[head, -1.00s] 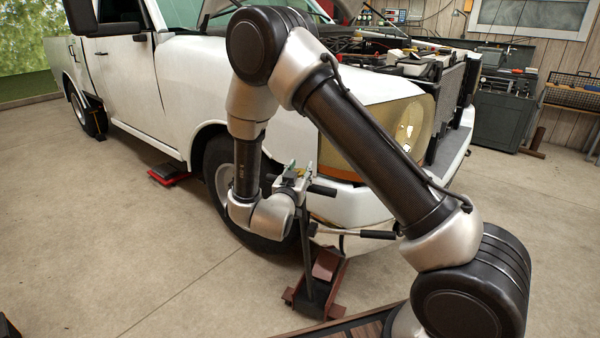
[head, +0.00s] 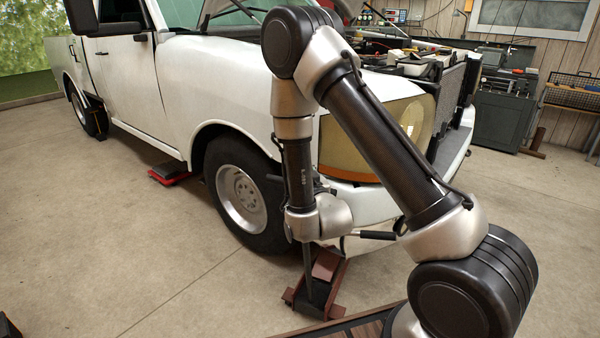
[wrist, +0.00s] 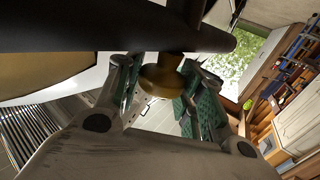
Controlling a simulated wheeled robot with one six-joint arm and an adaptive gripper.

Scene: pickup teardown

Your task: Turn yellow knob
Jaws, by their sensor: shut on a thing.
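The yellow knob (wrist: 160,82) is a brassy, round knob on a shaft under a dark crossbar (wrist: 90,28) in the wrist view. My gripper (wrist: 158,74) has its green-padded fingers on either side of the knob and is shut on it. The far side of the knob is hidden. In the head view, my wrist covers the knob and my fingers. A dark red floor jack (head: 328,264) stands on the floor below my wrist, with a dark upright handle (head: 307,262).
The white pickup (head: 180,90) stands close behind my arm, with its front wheel (head: 240,198) and yellowish headlight (head: 350,145) near my wrist. A black-ended bar (head: 375,235) sticks out to the right.

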